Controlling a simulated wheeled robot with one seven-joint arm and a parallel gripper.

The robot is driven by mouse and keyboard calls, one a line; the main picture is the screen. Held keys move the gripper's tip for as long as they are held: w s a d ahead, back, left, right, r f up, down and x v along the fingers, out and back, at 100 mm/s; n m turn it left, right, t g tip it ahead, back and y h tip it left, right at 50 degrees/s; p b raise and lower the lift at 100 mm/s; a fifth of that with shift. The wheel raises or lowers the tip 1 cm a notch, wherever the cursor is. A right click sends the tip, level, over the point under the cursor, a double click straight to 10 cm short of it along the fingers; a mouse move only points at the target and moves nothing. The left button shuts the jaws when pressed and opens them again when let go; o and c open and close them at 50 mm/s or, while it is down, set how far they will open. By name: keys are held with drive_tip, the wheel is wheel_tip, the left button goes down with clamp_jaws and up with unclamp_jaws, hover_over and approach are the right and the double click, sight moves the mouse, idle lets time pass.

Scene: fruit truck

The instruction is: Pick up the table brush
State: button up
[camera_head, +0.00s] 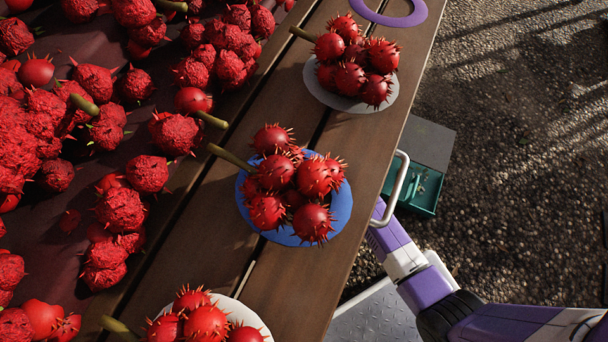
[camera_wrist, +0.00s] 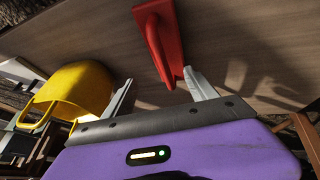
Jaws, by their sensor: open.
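A red object (camera_wrist: 158,35) with a broad top and a narrow lower part, which looks like the table brush, is against a brown wooden surface in the wrist view. I cannot see bristles on it clearly. My gripper (camera_wrist: 158,77) is open, with its two grey fingers apart. The narrow end of the red object lies between the fingertips, close to the right finger; I cannot tell whether they touch. In the head view my arm reaches down beside the wooden counter (camera_head: 300,292), and my gripper is hidden there.
A yellow hollow object (camera_wrist: 80,88) is beside the left finger. Red spiky fruits fill the left of the head view, and several sit on plates, including a blue plate (camera_head: 338,212). A metal handle (camera_head: 396,186) and a green drawer (camera_head: 427,190) are near my arm.

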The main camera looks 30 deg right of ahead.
drive_tip(key=shift+s+a+f+n+g, duration=0.15)
drive_tip(key=shift+s+f+n+g, duration=0.2)
drive_tip(key=shift+s, duration=0.3)
drive_tip(key=shift+f, duration=0.3)
drive_tip(key=b+x, duration=0.1)
drive_tip(key=x, duration=0.1)
drive_tip(key=b+x, duration=0.2)
drive_tip(key=x, duration=0.1)
drive_tip(key=a+b+x, duration=0.1)
drive_tip(key=x, duration=0.1)
drive_tip(key=shift+w+f+b, duration=0.1)
drive_tip(key=shift+w+b, duration=0.15)
drive_tip(key=shift+b, duration=0.1)
drive_tip(key=c, duration=1.4)
wheel_tip(320, 180, up, 10)
drive_tip(key=p, duration=0.5)
drive_tip(key=shift+c, duration=0.2)
